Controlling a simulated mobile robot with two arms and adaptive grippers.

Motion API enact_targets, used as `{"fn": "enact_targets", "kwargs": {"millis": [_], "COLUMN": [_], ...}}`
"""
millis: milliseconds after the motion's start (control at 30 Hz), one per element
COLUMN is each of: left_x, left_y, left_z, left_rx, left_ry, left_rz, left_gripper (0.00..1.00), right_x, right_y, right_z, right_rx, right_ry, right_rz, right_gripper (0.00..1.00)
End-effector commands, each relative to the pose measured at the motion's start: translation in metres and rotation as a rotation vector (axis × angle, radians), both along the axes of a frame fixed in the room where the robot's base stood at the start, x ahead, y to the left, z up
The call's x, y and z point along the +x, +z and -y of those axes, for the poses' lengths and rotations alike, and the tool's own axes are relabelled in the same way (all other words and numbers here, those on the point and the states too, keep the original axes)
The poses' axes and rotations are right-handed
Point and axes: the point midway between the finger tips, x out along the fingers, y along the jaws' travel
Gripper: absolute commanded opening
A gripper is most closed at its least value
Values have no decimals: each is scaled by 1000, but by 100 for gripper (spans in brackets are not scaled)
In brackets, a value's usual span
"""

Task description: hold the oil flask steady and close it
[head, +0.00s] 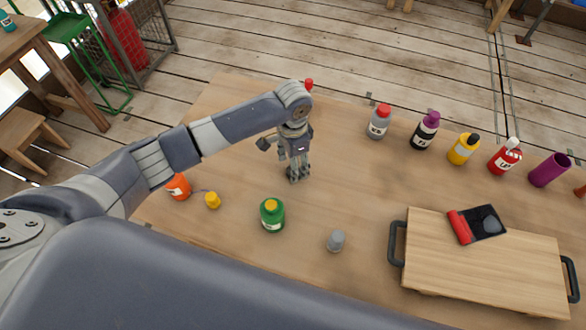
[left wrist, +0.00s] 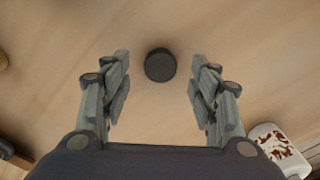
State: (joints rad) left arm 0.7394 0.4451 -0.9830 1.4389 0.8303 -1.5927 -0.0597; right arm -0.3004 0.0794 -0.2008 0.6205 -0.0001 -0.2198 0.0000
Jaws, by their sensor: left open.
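My left gripper (head: 297,175) points down over the middle of the table. In the left wrist view its fingers (left wrist: 160,90) are spread apart and empty. A dark round piece (left wrist: 160,65) lies on the wood just beyond the gap between them, apart from both. I cannot tell which container is the oil flask. An orange bottle (head: 178,187) stands at the left, with a yellow cap (head: 212,200) beside it that a thin strap seems to join to it. A green bottle (head: 272,216) with a yellow top stands nearer. My right gripper is out of view.
A small grey piece (head: 336,240) stands near the front. A wooden board (head: 480,275) with dark handles lies front right, bearing a dark tray with a red item (head: 461,227). A grey bottle (head: 379,121) heads a row of several bottles along the back. The table's middle right is clear.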

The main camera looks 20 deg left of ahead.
Motion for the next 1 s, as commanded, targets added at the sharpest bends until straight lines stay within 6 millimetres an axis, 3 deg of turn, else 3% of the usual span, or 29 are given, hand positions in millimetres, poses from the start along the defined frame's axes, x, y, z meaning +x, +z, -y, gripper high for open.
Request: {"fn": "enact_targets", "kwargs": {"millis": [200,567,767,1000], "left_x": [0,1,1,1], "left_y": [-24,-26,-26,-26], "left_z": [0,0,0,0], "left_rx": [0,1,1,1], "left_ry": [-1,-1,-1,-1], "left_rz": [1,2,2,2], "left_gripper": [55,55,23,21], "right_x": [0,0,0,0], "right_y": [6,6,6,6], "right_z": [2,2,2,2], "right_rx": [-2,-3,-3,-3], "right_ry": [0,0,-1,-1], "right_rz": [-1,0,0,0], "right_gripper": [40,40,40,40]}}
